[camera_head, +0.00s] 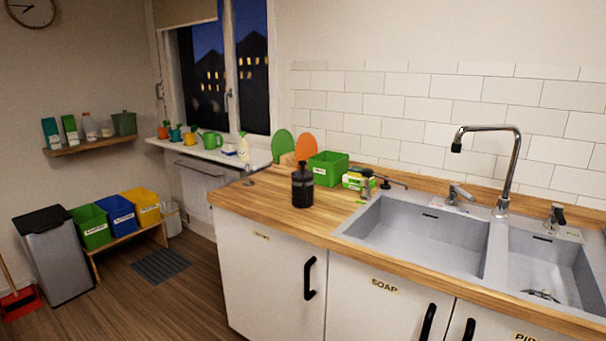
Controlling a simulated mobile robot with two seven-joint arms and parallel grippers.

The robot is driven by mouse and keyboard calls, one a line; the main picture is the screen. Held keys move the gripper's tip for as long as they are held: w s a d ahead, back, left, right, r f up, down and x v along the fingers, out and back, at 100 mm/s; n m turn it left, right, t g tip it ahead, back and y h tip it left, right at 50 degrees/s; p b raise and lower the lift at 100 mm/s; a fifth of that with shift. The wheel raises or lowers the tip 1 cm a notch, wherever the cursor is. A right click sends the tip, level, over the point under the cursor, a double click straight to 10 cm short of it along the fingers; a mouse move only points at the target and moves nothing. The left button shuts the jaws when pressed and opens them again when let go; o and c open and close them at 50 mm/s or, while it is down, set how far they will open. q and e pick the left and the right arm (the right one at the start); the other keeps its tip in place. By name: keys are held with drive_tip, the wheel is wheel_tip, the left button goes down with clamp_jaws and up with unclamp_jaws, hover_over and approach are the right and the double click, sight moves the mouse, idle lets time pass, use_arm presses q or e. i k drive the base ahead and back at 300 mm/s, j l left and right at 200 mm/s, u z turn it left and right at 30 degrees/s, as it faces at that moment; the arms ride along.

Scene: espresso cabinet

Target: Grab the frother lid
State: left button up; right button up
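A black cylindrical vessel (302,190), which looks like the frother, stands upright on the wooden counter left of the sink. Its dark lid (302,168) appears to sit on top, with a small raised part. The seam between lid and body is too small to make out. Neither of my grippers is in view.
A green bin (328,168) and a sponge pack (356,180) stand behind the vessel. The double sink (420,232) with a tall faucet (513,165) is to the right. Cabinet doors with black handles (309,278) are below. The counter's front left is clear.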

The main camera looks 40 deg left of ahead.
sight(302, 173)
drive_tip(key=i+j+u, duration=0.15)
drive_tip(key=j, duration=0.3)
drive_tip(key=i+j+u, duration=0.2)
drive_tip(key=j, duration=0.3)
drive_tip(key=i+j+u, duration=0.15)
drive_tip(key=j, duration=0.25)
drive_tip(key=i+j+u, duration=0.2)
drive_tip(key=j, duration=0.2)
